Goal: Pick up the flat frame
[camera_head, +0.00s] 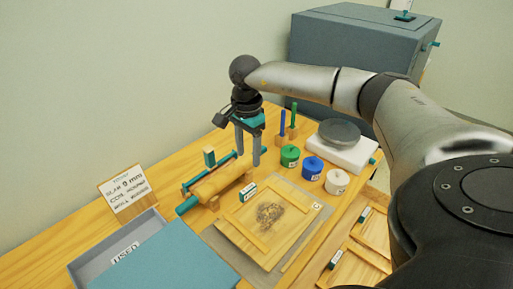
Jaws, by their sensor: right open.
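My right gripper (247,152) points down over the table, with its two fingers apart and nothing between them. It hangs near the far end of the wooden roller with teal handles. Flat wooden frames (352,262) lie at the table's lower right, partly hidden by my right arm and cut off by the picture edge. A wooden board with raised strips (240,236) lies on a grey mat (297,262) in the middle, bearing a dark speckled patch. I cannot tell which of these is the flat frame. The gripper is well apart from all of them. My left gripper is not in view.
The wooden roller (222,180) lies left of the board. Green (290,156), blue (312,168) and white (337,182) jars stand right of the gripper, near a white scale (345,153). A blue-grey box (150,250) and a sign (125,193) are at left.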

